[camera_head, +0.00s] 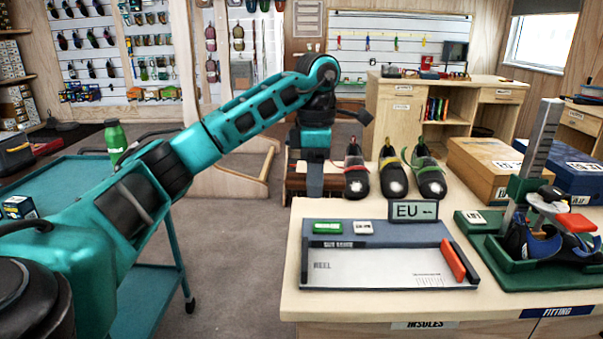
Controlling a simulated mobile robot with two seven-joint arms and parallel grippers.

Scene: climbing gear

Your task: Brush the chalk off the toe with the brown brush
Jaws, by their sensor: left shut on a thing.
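Three dark climbing shoes stand in a row at the back left of the bench top: one with red trim (356,168), one with yellow trim (391,165) and one with green trim (427,164). Each has a pale, chalky patch on its toe. My left gripper (315,190) points down at the bench's back left corner, just left of the red-trimmed shoe. It is shut on the brown brush (296,186), which is partly hidden behind the fingers. I cannot tell whether the brush touches the bench or the shoe. My right gripper is out of view.
A foot-measuring board (375,268) with an EU sign (413,210) lies in front of the shoes. A green stand (492,262) with a blue shoe is at right. Boxes (486,168) stand behind it. A teal cart (75,172) is at left.

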